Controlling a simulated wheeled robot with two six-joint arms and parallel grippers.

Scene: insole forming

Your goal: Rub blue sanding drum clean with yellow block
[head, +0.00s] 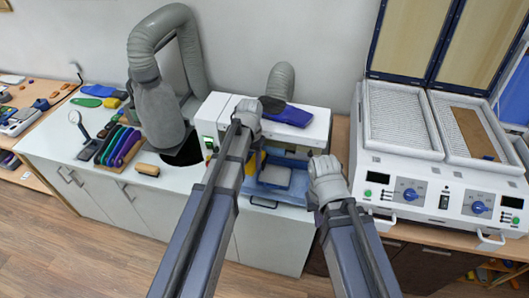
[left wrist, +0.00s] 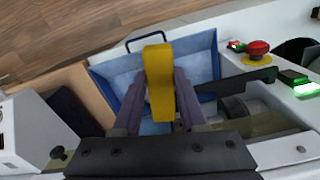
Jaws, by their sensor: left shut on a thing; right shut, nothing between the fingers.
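My left gripper (left wrist: 158,105) is shut on the yellow block (left wrist: 159,80), which stands upright between its two purple fingers in the left wrist view. In the head view, a small patch of the block (head: 263,158) shows beside my left arm, at the front of the white sanding machine (head: 208,120). The blue sanding drum cannot be clearly made out, and I cannot tell whether the block touches it. My right gripper (head: 318,217) is shut and empty, right of the machine, with its fingers mostly hidden by the wrist.
A blue tray (left wrist: 207,62) lies below the block. A red stop button (left wrist: 257,47) is on the machine. A heater (head: 405,190) with open lids stands at right. Coloured insoles (head: 122,146), a brush (head: 148,170) and a grey hose (head: 150,60) are at left.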

